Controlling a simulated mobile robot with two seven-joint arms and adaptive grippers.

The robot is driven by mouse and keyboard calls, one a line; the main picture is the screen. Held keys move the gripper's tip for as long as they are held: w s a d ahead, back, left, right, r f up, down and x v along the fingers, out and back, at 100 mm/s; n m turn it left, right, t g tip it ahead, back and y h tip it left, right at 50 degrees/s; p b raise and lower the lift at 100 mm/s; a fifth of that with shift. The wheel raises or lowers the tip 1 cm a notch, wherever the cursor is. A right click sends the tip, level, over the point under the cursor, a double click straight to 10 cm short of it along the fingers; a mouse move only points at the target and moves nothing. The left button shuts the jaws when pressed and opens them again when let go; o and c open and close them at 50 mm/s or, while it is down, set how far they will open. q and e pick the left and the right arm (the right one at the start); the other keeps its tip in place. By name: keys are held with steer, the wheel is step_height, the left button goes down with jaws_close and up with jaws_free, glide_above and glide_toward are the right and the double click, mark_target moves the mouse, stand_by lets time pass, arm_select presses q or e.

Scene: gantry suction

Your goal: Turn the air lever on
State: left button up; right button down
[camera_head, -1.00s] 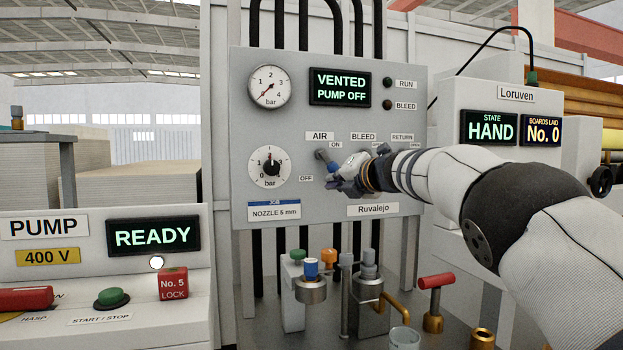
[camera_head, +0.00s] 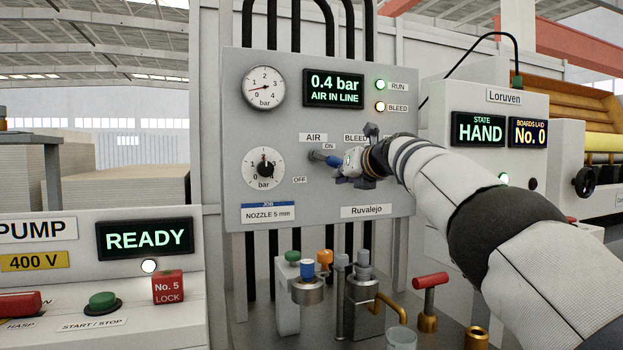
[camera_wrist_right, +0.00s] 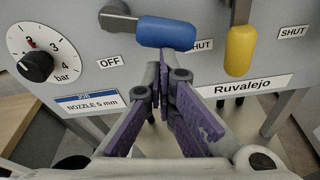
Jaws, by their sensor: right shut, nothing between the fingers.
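The air lever (camera_head: 318,155) is on the grey panel under the AIR label, its blue handle pointing right and slightly down near the ON mark. In the right wrist view the blue handle (camera_wrist_right: 167,33) lies nearly level, above the OFF label. My right gripper (camera_head: 350,166) is shut and empty beside the handle's end; in the wrist view its purple fingers (camera_wrist_right: 163,80) are together just below the handle. I cannot tell whether they touch it. The panel display (camera_head: 334,88) reads 0.4 bar, AIR IN LINE. My left gripper is out of view.
A yellow-handled lever (camera_wrist_right: 240,50) hangs down right of the blue one. A pressure dial (camera_head: 264,168) is left of the air lever. Below the panel stand several fittings and a red-handled valve (camera_head: 430,281). The pump box (camera_head: 150,215) is at lower left.

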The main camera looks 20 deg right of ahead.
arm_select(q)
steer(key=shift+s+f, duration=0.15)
arm_select(e)
steer(key=shift+d+r+n+h, duration=0.3)
steer(key=shift+r+n+h, duration=0.1)
steer(key=shift+n, duration=0.6)
steer(key=shift+d+r, duration=0.1)
steer(key=shift+w, duration=0.1)
